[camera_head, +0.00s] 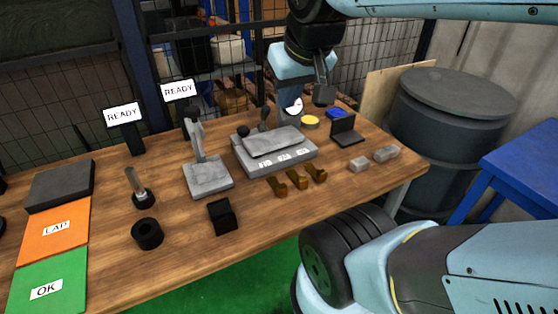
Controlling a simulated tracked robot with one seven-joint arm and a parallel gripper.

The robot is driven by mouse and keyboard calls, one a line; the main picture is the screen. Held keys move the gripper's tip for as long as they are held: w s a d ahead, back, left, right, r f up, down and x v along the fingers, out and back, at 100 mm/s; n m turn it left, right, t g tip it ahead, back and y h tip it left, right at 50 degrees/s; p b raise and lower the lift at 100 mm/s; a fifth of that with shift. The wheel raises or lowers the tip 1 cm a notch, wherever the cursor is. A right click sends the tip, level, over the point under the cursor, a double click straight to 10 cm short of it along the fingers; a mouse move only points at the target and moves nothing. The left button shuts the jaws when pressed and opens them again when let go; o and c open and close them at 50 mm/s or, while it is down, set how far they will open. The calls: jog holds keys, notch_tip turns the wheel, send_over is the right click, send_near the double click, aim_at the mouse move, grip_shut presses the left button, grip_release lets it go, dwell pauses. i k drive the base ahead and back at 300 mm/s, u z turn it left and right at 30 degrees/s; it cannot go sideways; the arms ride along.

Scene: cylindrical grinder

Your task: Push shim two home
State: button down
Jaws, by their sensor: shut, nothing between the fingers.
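A grey metal fixture (248,162) stands on the wooden table, with several small white labels on its front face, too small to read. Three brown, notched blocks, apparently the shims, stand in a row in front of it: a left one (276,187), a middle one (297,180) and a right one (316,173). The middle one may be shim two; no number is legible on it. They appear apart from the fixture's front. My gripper (324,98) is shut and empty, pointing down above the back right of the fixture, clear of the shims.
A dial gauge (294,106), a yellow round tin (310,121) and a black open box (345,133) stand near my gripper. Grey blocks (386,154) lie at right. A lever press (207,177) and black block (222,216) stand left. Table front right is free.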

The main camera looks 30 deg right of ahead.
aim_at(301, 183)
jog(key=z, duration=0.75)
jog(key=k, duration=0.75)
jog(key=u, duration=0.2)
